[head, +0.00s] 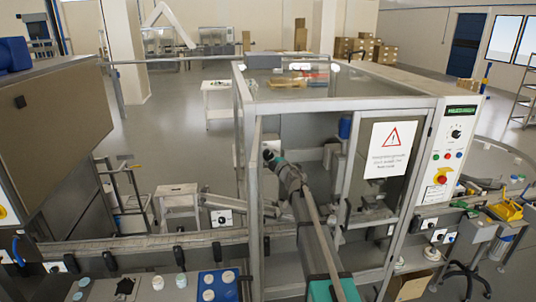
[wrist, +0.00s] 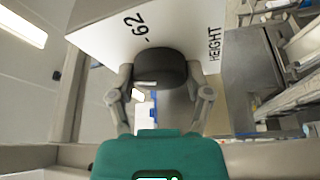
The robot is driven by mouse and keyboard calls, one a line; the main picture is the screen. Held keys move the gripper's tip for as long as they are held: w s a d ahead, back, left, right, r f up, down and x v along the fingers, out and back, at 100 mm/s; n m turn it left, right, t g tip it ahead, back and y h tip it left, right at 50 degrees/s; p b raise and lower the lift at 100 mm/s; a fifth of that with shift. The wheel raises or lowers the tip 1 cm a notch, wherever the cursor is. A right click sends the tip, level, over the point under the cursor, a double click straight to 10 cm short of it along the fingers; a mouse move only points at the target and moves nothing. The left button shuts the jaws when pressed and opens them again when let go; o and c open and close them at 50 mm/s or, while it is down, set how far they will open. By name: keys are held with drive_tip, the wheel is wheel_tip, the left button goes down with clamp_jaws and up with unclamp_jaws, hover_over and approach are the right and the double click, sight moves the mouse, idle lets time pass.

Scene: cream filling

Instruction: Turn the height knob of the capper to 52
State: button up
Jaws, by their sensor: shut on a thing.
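The height knob (wrist: 160,68) is a dark round knob on a white panel (wrist: 105,28) of the capper in the wrist view. The panel carries the marking "-62" beside the knob and the word "HEIGHT" to the right, both tilted. My gripper (wrist: 160,80) has one finger on each side of the knob and is shut on it. A small light strip shows at the knob's lower edge; I cannot tell what setting it marks. In the head view my arm reaches into the glass-walled machine frame (head: 245,185); the knob cannot be made out there.
The machine's clear top (head: 320,85) and metal posts surround my arm. A warning sign (head: 390,149) is on its door, beside a control panel (head: 452,150). A conveyor (head: 150,245) runs along the front left, with a blue tray (head: 217,291) near the bottom edge.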

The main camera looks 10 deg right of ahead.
drive_tip(key=shift+r+n+g+p, duration=0.1)
drive_tip(key=shift+n+g+p, duration=0.45)
drive_tip(key=shift+n, duration=0.65)
drive_tip(key=o, duration=1.1)
drive_tip(key=shift+o, duration=0.2)
